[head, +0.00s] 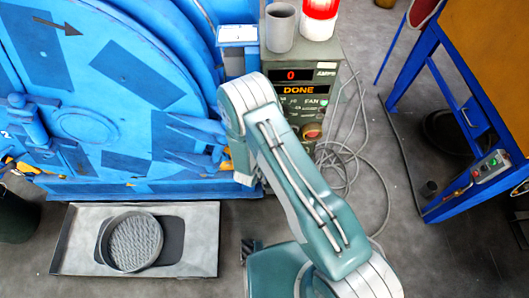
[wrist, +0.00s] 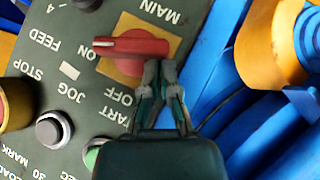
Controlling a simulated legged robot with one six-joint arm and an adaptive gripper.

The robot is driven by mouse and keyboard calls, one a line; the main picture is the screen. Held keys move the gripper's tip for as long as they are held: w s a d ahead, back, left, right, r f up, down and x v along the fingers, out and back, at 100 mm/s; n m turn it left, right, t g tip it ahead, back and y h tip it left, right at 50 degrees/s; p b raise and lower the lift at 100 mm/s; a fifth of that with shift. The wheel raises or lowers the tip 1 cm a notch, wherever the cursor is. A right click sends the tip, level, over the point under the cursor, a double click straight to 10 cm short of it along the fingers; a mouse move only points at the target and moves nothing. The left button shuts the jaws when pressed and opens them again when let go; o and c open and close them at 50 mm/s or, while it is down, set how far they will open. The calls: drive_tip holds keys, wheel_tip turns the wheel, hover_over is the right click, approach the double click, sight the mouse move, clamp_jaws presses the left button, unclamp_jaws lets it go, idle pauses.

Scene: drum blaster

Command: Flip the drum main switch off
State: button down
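In the wrist view the main switch (wrist: 135,46) is a red handle on a yellow plate on a grey-green panel. The handle lies across the picture, and its white-marked end points left, near the ON label (wrist: 83,52). The OFF label (wrist: 120,94) is below it. My gripper (wrist: 159,66) has its fingertips drawn together, with nothing seen between them. They are at the underside of the handle's right end; I cannot tell whether they touch it. In the head view my arm hides the gripper and the switch.
The control cabinet (head: 325,75) shows 0 and DONE, with a grey cup (head: 280,27) and red-white beacon (head: 319,18) on top. A blue drum machine (head: 100,90) stands left. Round buttons (wrist: 50,130) sit beside the switch. Cables (head: 345,160) lie right of the cabinet.

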drive_tip(key=n+h, duration=0.1)
drive_tip(key=f+n+h, duration=0.1)
drive_tip(key=h, duration=0.1)
drive_tip(key=shift+d+f+t, duration=0.1)
drive_tip(key=shift+f+t, duration=0.2)
drive_tip(key=shift+t, duration=0.1)
wheel_tip(320, 180, down, 2)
drive_tip(key=n+t+h, duration=0.1)
drive_tip(key=n+h, duration=0.1)
drive_tip(key=n+t+h, duration=0.1)
drive_tip(key=n+h, duration=0.1)
drive_tip(key=h, duration=0.1)
drive_tip(key=shift+d, duration=0.15)
drive_tip(key=shift+f, duration=0.25)
